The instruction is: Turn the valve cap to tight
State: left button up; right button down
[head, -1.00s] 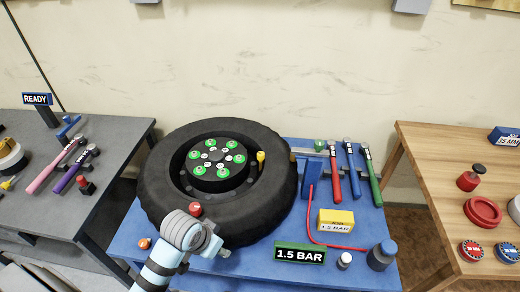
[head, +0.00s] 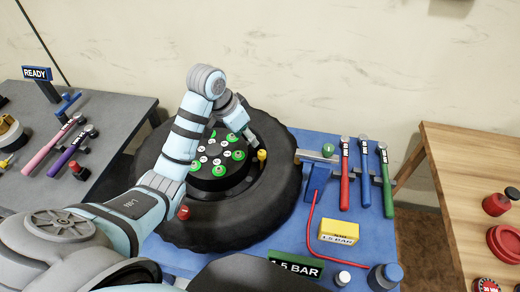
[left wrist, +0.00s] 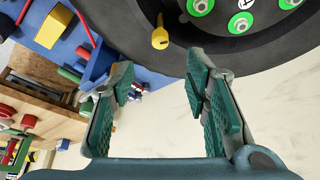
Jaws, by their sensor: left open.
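The wheel's tire (head: 282,200) lies flat on the blue table, with a black hub ringed by green nuts. A yellow valve cap (head: 262,155) stands on the inner side of the tire, right of the hub. My left gripper (head: 251,139) reaches over the hub, close to the cap. In the left wrist view the jaws (left wrist: 158,82) are open and empty, with the cap beyond their tips and apart from them. My right gripper is not in view.
A red knob-like piece (head: 183,212) is at the tire's near left. Right of the tire are a blue stand (head: 316,182) with a red hose, several hammer-like tools (head: 364,175), a yellow box (head: 339,230) and a 1.5 BAR sign (head: 296,264). Side tables flank the blue one.

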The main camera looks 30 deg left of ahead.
aim_at(260, 154)
pick_arm(q)
jog(key=b+x, duration=0.1)
jog(key=x, duration=1)
jog(key=shift+w+d+f, duration=0.1)
jog(key=shift+w+f, duration=0.2)
jog(key=shift+f, duration=0.45)
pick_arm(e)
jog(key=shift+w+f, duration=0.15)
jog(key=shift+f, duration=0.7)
pick_arm(q)
jog(key=shift+w, duration=0.1)
grip_shut()
